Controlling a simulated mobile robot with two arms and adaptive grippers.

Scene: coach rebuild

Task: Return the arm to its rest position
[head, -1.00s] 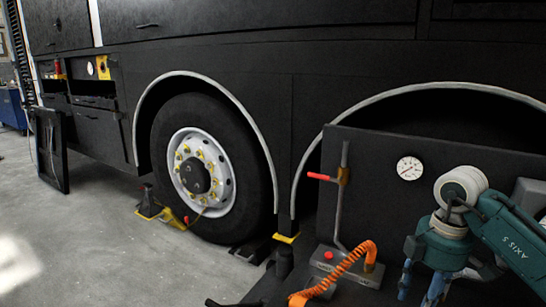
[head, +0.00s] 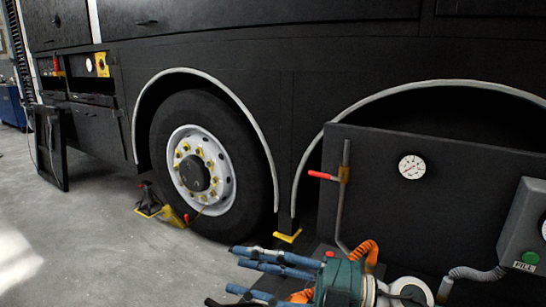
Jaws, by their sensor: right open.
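My right gripper (head: 240,270) is low in the head view, right of centre, with its blue fingers pointing left. The fingers are spread apart and nothing shows between them. Its green wrist housing is behind them to the right, at the bottom edge. The gripper is in front of the orange coiled hose (head: 369,252) and hides part of it. My left gripper is not in view.
A dark panel with a dial gauge (head: 411,167) and a red-handled valve (head: 325,176) stands behind my right arm. A grey box with a green button (head: 529,258) is at right. The coach wheel (head: 203,168) is at centre left. Grey floor (head: 75,240) is clear at left.

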